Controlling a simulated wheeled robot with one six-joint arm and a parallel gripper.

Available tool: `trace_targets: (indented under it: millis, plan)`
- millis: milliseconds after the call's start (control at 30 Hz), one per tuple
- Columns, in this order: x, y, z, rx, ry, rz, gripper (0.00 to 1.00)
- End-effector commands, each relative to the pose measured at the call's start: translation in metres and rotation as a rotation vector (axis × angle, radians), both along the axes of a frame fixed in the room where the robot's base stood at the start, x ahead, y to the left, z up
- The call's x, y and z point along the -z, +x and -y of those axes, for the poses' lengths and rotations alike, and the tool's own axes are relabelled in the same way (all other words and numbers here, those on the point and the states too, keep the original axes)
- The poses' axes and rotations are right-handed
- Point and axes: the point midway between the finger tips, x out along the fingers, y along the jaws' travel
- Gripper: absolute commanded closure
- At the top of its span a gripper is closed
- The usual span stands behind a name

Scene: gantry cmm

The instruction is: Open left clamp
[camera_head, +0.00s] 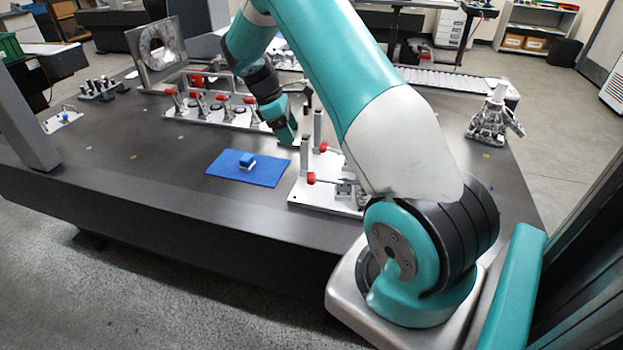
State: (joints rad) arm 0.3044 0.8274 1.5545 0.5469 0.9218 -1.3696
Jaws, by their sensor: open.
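A pale fixture plate (312,202) stands on the dark table, just left of my arm's base. It carries a nearer clamp with a red tip (311,178) and a farther clamp with a red tip (323,147). I cannot tell which of them is the left clamp. Both handles look low and roughly level; my arm hides the plate's right part. My gripper (291,137) points down behind and left of the plate, apart from the red tips as far as I can see. It is open, with nothing visible between its fingers.
A long rack (185,115) with several red-topped clamps stands behind. The front left tabletop is clear.

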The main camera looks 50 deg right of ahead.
Motion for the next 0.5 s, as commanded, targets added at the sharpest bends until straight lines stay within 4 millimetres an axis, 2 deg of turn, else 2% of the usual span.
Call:
trace_targets:
  millis: [167, 500]
  plan:
    - [0.027, -0.010, 0.006, 0.000, 0.003, -0.005, 0.30]
    - [0.099, -0.034, 0.023, 0.000, 0.003, -0.004, 0.30]
